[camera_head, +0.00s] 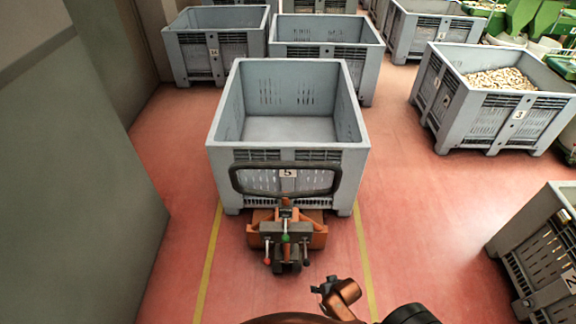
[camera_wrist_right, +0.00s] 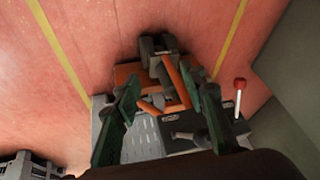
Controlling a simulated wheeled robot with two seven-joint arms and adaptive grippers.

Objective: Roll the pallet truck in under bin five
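Bin five (camera_head: 288,135), an empty grey crate with a 5 on its front, stands in the middle of the head view. The orange pallet truck (camera_head: 318,238) is right at its front face, with its dark handle loop (camera_head: 335,180) upright before the label. Its forks are hidden, so I cannot tell how far they reach under the bin. In the right wrist view, my right gripper (camera_wrist_right: 158,80) is open, its two dark fingers apart. The truck's orange parts (camera_wrist_right: 128,75) and a red-knobbed lever (camera_wrist_right: 239,84) show beyond and beside them. My left gripper is not in view.
Yellow floor lines (camera_head: 209,262) run on both sides of the truck. A grey wall (camera_head: 75,190) stands close on the left. Bin 3 (camera_head: 465,115), holding corks, is at right, and another bin (camera_head: 545,255) at lower right. More bins (camera_head: 325,50) stand behind. Red floor (camera_head: 425,215) is clear between.

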